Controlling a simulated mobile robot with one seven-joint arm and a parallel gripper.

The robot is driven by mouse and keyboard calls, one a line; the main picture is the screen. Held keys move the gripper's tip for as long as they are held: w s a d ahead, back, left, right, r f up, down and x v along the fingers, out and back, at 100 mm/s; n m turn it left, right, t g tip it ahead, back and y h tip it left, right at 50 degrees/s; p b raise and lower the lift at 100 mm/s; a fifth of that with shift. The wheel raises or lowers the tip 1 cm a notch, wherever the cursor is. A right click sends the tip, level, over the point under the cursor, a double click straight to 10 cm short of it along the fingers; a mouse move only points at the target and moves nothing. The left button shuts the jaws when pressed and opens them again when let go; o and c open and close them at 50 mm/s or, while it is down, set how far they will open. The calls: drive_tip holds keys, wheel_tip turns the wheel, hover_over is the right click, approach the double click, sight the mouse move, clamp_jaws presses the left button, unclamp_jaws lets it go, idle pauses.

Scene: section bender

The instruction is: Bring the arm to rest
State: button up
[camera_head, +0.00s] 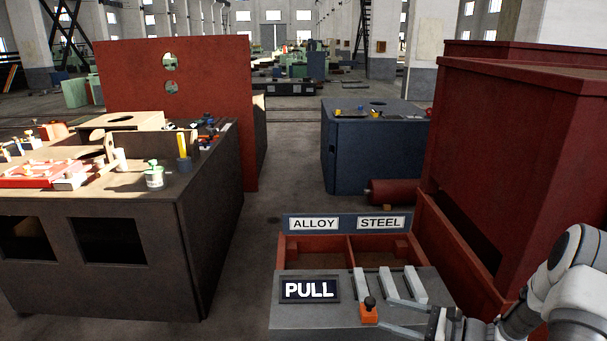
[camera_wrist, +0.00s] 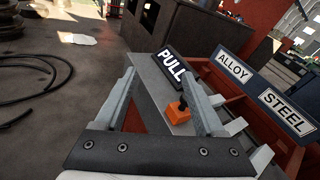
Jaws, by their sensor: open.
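My gripper (camera_head: 383,312) is in the lower right of the head view, low by the grey panel (camera_head: 320,317). In the wrist view my gripper (camera_wrist: 160,78) has its two grey fingers wide apart, with nothing held between them. An orange block with a black knob (camera_head: 369,310) sits on the panel close to the fingertips. The orange block (camera_wrist: 179,113) appears between the fingers in the wrist view, nearer the right one. I cannot tell whether the fingers touch it. My arm comes in from the right edge of the head view.
A PULL sign (camera_head: 309,290) and pale bars (camera_head: 389,284) are on the panel. Behind it is a red two-part bin (camera_head: 348,250) labelled ALLOY and STEEL. A tall red cabinet (camera_head: 510,150) stands close right. A cluttered dark bench (camera_head: 160,235) is left. Floor between is clear.

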drive_tip(key=s+a+r+n+g+h, duration=0.35)
drive_tip(key=s+a+r+n, duration=0.2)
drive_tip(key=r, duration=0.25)
drive_tip(key=s+a+r+n+g+h, duration=0.2)
drive_tip(key=s+a+r+n+g, duration=0.3)
drive_tip(key=s+r+n, duration=0.15)
drive_tip(key=s+d+r+n+t+h, duration=0.2)
drive_tip(key=s+r+n+t+h, duration=0.4)
drive_tip(key=s+r+n+h, duration=0.5)
wheel_tip(320, 180, up, 20)
drive_tip(key=s+m+y+p, duration=0.1)
drive_tip(key=s+y+p, duration=0.1)
drive_tip(key=p, duration=1.7)
drive_tip(key=shift+y+p, duration=0.35)
drive_tip(key=shift+y, duration=0.1)
drive_tip(key=shift+d, duration=0.15)
